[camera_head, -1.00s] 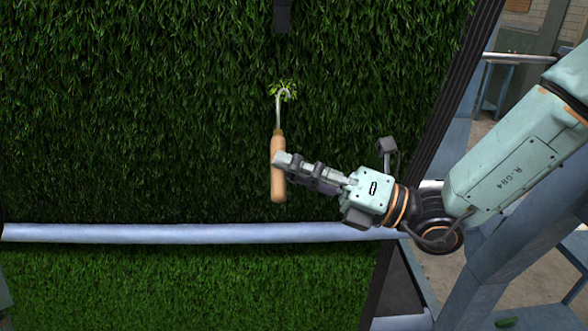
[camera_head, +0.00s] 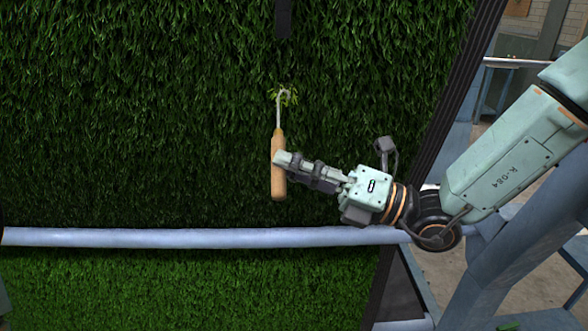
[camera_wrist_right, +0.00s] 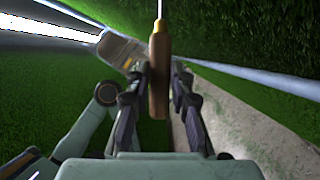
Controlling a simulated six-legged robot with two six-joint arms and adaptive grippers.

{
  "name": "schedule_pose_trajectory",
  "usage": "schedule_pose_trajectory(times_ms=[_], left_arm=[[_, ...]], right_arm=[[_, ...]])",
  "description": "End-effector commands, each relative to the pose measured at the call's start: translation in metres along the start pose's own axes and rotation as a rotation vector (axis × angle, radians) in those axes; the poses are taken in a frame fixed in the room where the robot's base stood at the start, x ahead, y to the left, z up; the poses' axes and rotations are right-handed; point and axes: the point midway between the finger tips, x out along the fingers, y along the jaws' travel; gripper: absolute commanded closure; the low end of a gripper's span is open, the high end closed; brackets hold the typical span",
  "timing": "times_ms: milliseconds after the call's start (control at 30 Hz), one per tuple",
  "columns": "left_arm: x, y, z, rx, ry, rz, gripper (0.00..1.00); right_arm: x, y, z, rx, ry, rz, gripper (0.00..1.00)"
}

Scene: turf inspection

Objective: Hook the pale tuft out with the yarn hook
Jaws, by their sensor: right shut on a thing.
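The yarn hook (camera_head: 278,150) has a wooden handle and a thin metal shaft with a curved tip. My right gripper (camera_head: 280,160) is shut on the handle, and the hook stands upright with its tip up. The curved tip is at the pale tuft (camera_head: 286,97), a small yellow-green patch in the dark turf. I cannot tell whether the tip has caught any strands. In the right wrist view the handle (camera_wrist_right: 158,75) sits between the two fingers (camera_wrist_right: 157,105). The tuft is not in that view. My left gripper is not in view.
A pale blue rail (camera_head: 190,237) runs across below the hook, in front of the turf (camera_head: 130,110). A dark strip (camera_head: 283,18) hangs at the top above the tuft. The turf's dark edge (camera_head: 455,100) lies behind my right arm.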

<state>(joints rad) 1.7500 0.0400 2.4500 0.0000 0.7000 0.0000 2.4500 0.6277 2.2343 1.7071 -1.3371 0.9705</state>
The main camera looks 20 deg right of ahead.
Motion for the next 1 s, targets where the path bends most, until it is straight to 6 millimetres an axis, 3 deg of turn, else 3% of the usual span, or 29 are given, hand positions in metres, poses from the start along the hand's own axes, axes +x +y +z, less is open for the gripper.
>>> schedule_pose_trajectory(times_ms=[1000], left_arm=[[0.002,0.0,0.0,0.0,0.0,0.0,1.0]], right_arm=[[0.006,-0.006,0.014,0.0,0.0,0.001,1.0]])
